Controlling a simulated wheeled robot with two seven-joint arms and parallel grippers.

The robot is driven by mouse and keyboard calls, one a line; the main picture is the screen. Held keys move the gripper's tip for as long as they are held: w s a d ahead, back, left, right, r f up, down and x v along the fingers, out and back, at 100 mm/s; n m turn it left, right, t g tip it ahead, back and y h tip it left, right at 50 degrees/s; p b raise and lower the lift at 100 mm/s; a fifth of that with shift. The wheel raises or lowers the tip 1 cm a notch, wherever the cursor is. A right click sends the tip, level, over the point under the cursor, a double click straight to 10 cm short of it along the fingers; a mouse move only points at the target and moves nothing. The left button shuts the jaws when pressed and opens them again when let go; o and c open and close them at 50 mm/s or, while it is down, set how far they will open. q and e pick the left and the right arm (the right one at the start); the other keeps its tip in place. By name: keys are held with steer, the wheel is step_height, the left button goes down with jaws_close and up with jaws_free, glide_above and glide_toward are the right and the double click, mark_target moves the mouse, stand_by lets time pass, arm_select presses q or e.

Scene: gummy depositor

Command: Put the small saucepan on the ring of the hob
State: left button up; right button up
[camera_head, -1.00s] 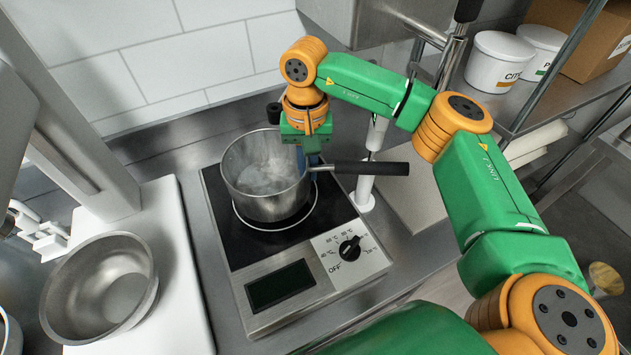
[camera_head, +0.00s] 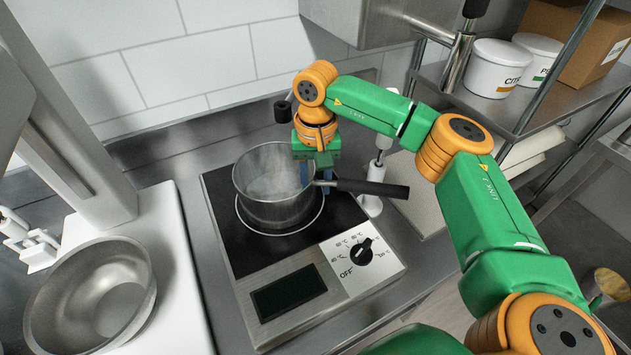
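The small saucepan (camera_head: 275,208) is a steel pot with a black handle (camera_head: 372,188) pointing right. It is upright over the ring (camera_head: 250,231) of the hob (camera_head: 222,228), and the ring's pale line shows around its base. The pan looks seated on the black plate, inside the ring. My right gripper (camera_head: 318,176) points down at the root of the handle, beside the pan's right rim. Its blue fingers are partly hidden, and I cannot tell whether they grip the handle or stand apart around it. My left gripper is out of view.
The hob's knob (camera_head: 361,252) and dark display (camera_head: 288,293) are in front of the pan. A steel bowl (camera_head: 92,295) stands on a white board at left. White tubs (camera_head: 498,66) and a cardboard box (camera_head: 575,40) are on the shelf at upper right.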

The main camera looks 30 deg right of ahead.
steer(key=shift+r, duration=0.15)
steer(key=shift+w+r, duration=0.1)
steer(key=shift+r, duration=0.15)
step_height(320, 180, up, 11)
steer(key=shift+r, duration=0.2)
steer(key=shift+w+d, duration=0.1)
